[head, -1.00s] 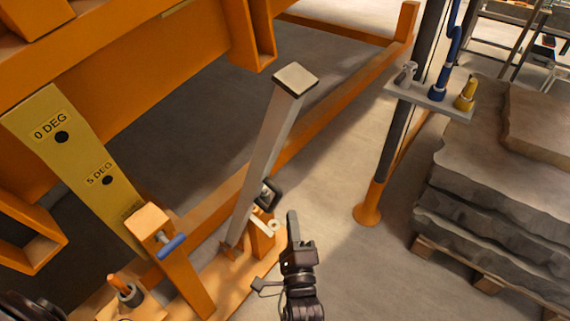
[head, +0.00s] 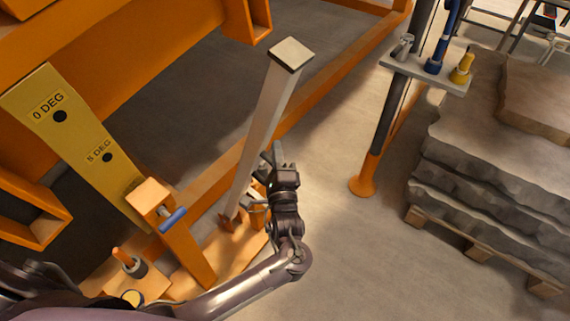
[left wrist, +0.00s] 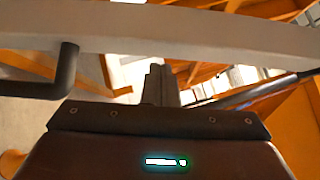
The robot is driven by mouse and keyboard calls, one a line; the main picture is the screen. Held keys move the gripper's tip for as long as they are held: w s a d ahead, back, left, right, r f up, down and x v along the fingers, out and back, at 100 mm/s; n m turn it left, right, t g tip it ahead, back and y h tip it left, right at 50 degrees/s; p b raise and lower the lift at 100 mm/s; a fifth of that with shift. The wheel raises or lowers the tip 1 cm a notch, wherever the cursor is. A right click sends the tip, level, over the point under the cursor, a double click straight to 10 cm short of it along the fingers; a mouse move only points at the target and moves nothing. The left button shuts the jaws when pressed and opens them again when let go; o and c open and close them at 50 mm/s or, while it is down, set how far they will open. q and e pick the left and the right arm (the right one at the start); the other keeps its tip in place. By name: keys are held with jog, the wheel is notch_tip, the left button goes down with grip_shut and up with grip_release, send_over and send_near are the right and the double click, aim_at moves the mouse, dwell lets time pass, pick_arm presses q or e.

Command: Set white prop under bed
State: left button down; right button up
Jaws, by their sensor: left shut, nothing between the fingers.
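The white prop (head: 262,125) is a pale square post with a flat cap. It stands tilted, its foot in an orange bracket on the base frame and its top leaning right and away, clear of the orange bed (head: 120,50). My left gripper (head: 276,153) is shut and empty, close to the right side of the prop's lower half; touching or apart, I cannot tell. It hides the prop's dark handle in the head view. In the left wrist view the prop (left wrist: 200,32) crosses just beyond the shut fingertips (left wrist: 157,72), with the black handle (left wrist: 66,72) at left. My right gripper is not in view.
A yellow plate marked 0 DEG and 5 DEG (head: 85,135) stands left, near a blue-handled pin (head: 172,219). A dark post with a tool shelf (head: 425,72) and a stack of grey slabs (head: 490,150) stand right. Floor between is clear.

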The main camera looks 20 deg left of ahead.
pick_arm(q)
jog(key=shift+w+a+r, duration=0.2)
jog(key=shift+a+r, duration=0.15)
jog(key=shift+a, duration=0.4)
jog(key=shift+w+a, duration=0.1)
